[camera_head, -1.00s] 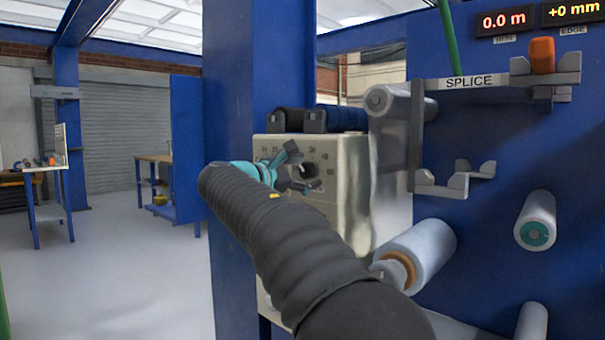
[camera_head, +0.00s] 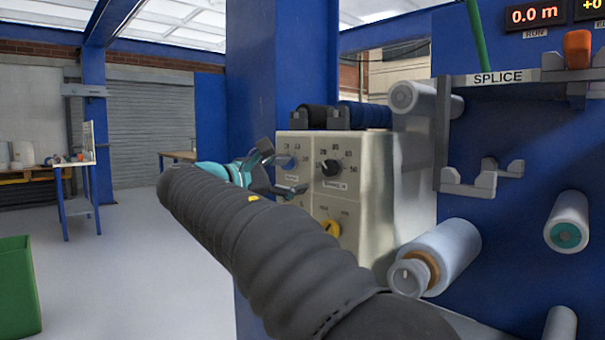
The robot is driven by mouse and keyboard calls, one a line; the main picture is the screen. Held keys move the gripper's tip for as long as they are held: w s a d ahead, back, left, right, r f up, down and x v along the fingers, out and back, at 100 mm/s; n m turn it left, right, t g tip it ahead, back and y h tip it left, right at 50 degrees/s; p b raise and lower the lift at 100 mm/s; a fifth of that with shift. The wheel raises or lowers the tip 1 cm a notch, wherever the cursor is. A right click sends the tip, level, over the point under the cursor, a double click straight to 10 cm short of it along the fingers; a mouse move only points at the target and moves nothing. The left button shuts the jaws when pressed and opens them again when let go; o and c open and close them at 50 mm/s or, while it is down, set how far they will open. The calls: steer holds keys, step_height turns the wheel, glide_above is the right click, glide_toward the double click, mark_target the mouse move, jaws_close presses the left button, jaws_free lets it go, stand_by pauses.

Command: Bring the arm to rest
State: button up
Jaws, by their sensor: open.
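My arm (camera_head: 260,255) reaches from the bottom right up to the left in a dark ribbed sleeve. My gripper (camera_head: 274,172) is at its far end, past a teal wrist. Its two dark fingers are spread apart with nothing between them. It shows in front of the left side of the cream control box (camera_head: 375,190); I cannot tell the gap in depth. The box has a black knob (camera_head: 329,168) and a yellow knob (camera_head: 331,228), which are partly clear of the gripper.
A blue panel at right carries a film roll (camera_head: 442,257), a smaller roll (camera_head: 567,222), grey brackets (camera_head: 482,180) and the SPLICE shelf (camera_head: 497,77). A blue post (camera_head: 252,80) stands behind the gripper. A green bin (camera_head: 18,288) is at lower left. Floor at left is open.

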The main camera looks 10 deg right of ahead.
steer(key=shift+s+a, duration=0.2)
steer(key=shift+a, duration=0.1)
step_height(320, 180, down, 11)
steer(key=w+a+m+y, duration=0.1)
steer(key=w+a+y, duration=0.1)
steer(key=a+y, duration=0.15)
steer(key=s+d+f+m+g+y, duration=0.3)
steer(key=s+f+y, duration=0.3)
steer(key=f, duration=0.6)
steer(key=s+d+f+m+y, duration=0.1)
steer(key=s+d+f+m, duration=0.2)
steer(key=s, duration=0.6)
steer(key=s+d+f+m+g+y, duration=0.1)
steer(key=s+f+m, duration=0.4)
steer(key=s, duration=0.5)
steer(key=s+d+f+m+g+y, duration=0.1)
steer(key=s+d+f+m+y, duration=0.2)
steer(key=s+d, duration=0.3)
steer(key=shift+s+f+m, duration=0.5)
steer(key=shift+s+m, duration=0.1)
steer(key=shift+s, duration=1.6)
